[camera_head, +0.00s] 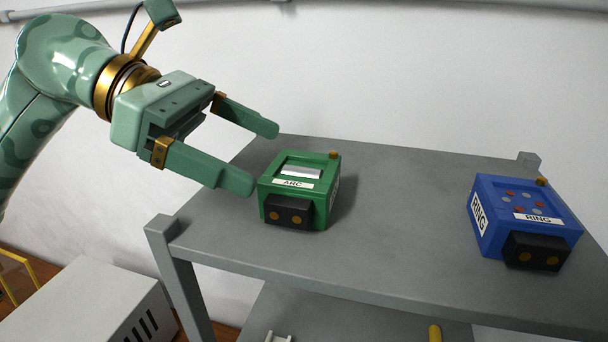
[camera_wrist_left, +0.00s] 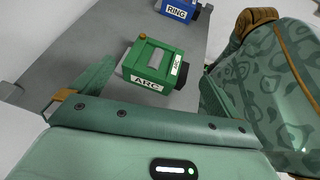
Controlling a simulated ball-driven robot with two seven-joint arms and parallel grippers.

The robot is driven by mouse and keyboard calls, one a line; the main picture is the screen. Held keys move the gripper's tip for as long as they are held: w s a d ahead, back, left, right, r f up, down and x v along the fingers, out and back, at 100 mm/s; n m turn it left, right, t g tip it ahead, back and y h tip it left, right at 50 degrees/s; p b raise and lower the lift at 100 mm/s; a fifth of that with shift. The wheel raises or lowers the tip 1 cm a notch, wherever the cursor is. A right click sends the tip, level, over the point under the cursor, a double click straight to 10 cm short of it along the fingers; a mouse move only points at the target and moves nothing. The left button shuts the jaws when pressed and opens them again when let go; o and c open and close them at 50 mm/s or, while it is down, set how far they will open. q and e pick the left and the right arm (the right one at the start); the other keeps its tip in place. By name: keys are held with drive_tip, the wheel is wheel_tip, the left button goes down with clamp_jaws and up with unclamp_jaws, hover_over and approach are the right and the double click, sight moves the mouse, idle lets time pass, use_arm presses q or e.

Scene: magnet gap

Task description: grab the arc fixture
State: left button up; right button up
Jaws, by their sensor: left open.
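The arc fixture (camera_head: 295,187) is a green box labelled ARC, with a pale metal piece in its recessed top and a black front block with two copper dots. It stands upright on the grey table, left of its middle. It also shows in the left wrist view (camera_wrist_left: 153,64), beyond the gripper palm. My left gripper (camera_head: 252,157) is open and empty, its two fingers spread just to the left of the arc fixture. The near fingertip overlaps the box's left edge in the head view; I cannot tell whether it touches. My right gripper is in neither view.
A blue box labelled RING (camera_head: 526,217) stands at the right of the grey table (camera_head: 400,215); it also shows in the left wrist view (camera_wrist_left: 180,9). The tabletop between the boxes is clear. Raised posts stand at table corners. A pale vented cabinet (camera_head: 85,300) is below left.

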sight(308, 173)
use_arm(q)
drive_tip(key=shift+d+f, duration=0.15)
drive_tip(key=shift+d, duration=0.15)
drive_tip(key=p+x, duration=0.2)
drive_tip(key=x, duration=0.1)
drive_tip(key=shift+s+d+f, duration=0.1)
drive_tip(key=shift+s+d, duration=0.1)
drive_tip(key=shift+d, duration=0.15)
drive_tip(key=shift+d+f, duration=0.2)
drive_tip(key=shift+d, duration=0.1)
drive_tip(key=shift+f, duration=0.1)
drive_tip(key=c, duration=1)
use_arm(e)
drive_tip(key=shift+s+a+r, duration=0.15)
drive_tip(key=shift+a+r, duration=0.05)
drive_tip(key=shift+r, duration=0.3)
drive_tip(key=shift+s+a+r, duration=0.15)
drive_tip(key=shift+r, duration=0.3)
